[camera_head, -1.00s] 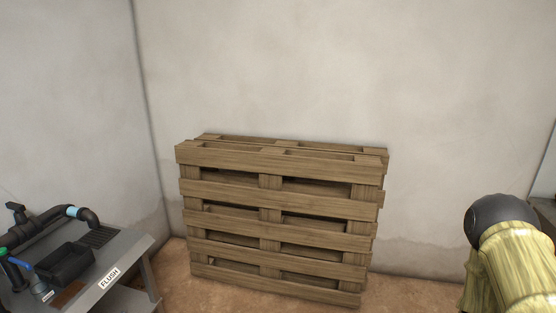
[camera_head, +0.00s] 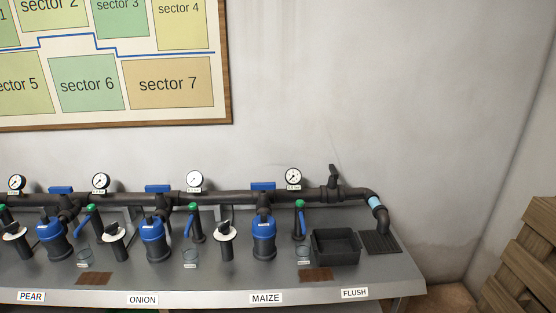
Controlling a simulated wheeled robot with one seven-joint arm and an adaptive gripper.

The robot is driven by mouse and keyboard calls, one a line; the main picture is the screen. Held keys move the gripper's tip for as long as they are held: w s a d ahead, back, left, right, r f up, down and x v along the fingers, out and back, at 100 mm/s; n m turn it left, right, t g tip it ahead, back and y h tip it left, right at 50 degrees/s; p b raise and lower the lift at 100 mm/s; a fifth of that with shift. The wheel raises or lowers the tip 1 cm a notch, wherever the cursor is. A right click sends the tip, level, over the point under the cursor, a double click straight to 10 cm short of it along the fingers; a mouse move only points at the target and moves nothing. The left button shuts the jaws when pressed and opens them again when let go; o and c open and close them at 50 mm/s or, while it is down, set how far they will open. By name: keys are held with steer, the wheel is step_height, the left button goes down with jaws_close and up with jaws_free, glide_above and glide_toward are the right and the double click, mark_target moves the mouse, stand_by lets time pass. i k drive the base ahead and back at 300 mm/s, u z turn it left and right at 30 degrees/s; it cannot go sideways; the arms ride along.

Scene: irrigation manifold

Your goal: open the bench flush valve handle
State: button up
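The grey bench (camera_head: 225,297) carries a dark pipe (camera_head: 225,197) along its back. Near the pipe's right end, above the FLUSH label (camera_head: 355,293), a black valve handle (camera_head: 333,175) stands upright on the pipe. I take it as the flush valve handle; it is small, and I cannot tell its exact setting. Past it, the pipe has a light blue band (camera_head: 375,202) and bends down over a dark grate (camera_head: 380,242). My gripper is not in view.
A black open bin (camera_head: 335,246) sits in front of the handle. Left of it are a green-topped tap with a blue lever (camera_head: 300,220), a blue filter (camera_head: 264,238) and a gauge (camera_head: 293,177). A wooden pallet stack (camera_head: 525,262) stands at the right, beyond a floor gap.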

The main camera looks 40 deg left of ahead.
mark_target(335, 175)
steer(key=u, duration=0.8)
steer(key=i, duration=0.95)
steer(key=u, duration=0.55)
